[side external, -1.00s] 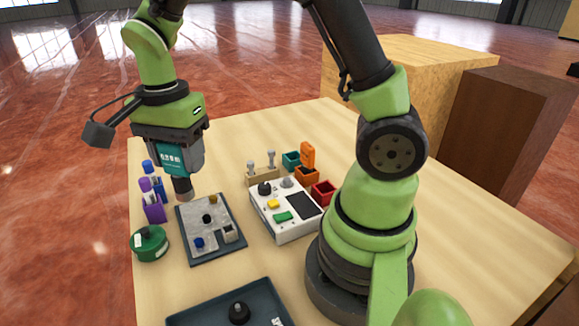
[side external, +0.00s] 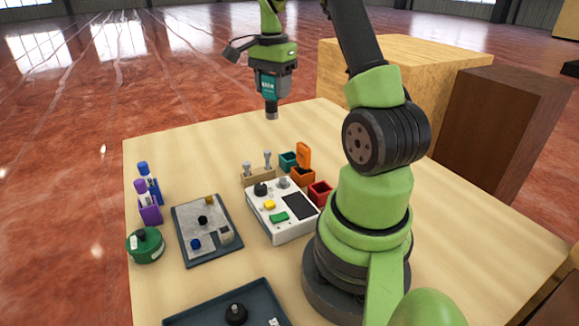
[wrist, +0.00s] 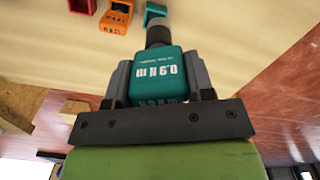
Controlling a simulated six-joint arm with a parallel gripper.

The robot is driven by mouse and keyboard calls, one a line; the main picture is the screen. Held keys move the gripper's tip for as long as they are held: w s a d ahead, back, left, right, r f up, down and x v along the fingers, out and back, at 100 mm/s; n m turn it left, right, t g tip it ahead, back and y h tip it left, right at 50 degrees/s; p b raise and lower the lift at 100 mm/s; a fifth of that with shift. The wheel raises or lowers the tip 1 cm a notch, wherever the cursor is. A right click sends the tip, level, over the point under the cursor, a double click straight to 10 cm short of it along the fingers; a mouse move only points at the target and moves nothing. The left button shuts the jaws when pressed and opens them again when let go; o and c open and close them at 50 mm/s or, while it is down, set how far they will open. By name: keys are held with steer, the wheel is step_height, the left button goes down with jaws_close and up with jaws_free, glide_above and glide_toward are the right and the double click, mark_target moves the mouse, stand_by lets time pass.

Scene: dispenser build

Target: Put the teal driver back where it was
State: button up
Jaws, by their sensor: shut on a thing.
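My gripper (side external: 272,68) is shut on the teal driver (side external: 269,86) and holds it upright, well above the back of the table. In the wrist view the jaws grip both sides of the teal driver's body (wrist: 158,75), and its dark nose points away from the camera. A small teal box (side external: 287,160) stands on the table below, beside an orange box (side external: 304,175) with an orange upright piece.
A red box (side external: 320,193) and a white control panel (side external: 280,222) stand in front of these boxes. A wooden block with two upright metal pegs (side external: 257,178) is to their left. A grey tray board (side external: 222,236), tube racks (side external: 150,213) and a green round container (side external: 145,246) are farther left. The table's back is clear.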

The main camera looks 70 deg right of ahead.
steer(key=s+d, duration=0.3)
steer(key=d, duration=0.1)
steer(key=shift+m, duration=0.4)
steer(key=shift+s+a+f, duration=0.1)
steer(key=shift+f, duration=3.65)
steer(key=shift+a+f, duration=0.1)
steer(key=shift+f, duration=3.65)
steer(key=shift+f, duration=0.2)
steer(key=o, duration=0.9)
steer(key=shift+r, duration=0.1)
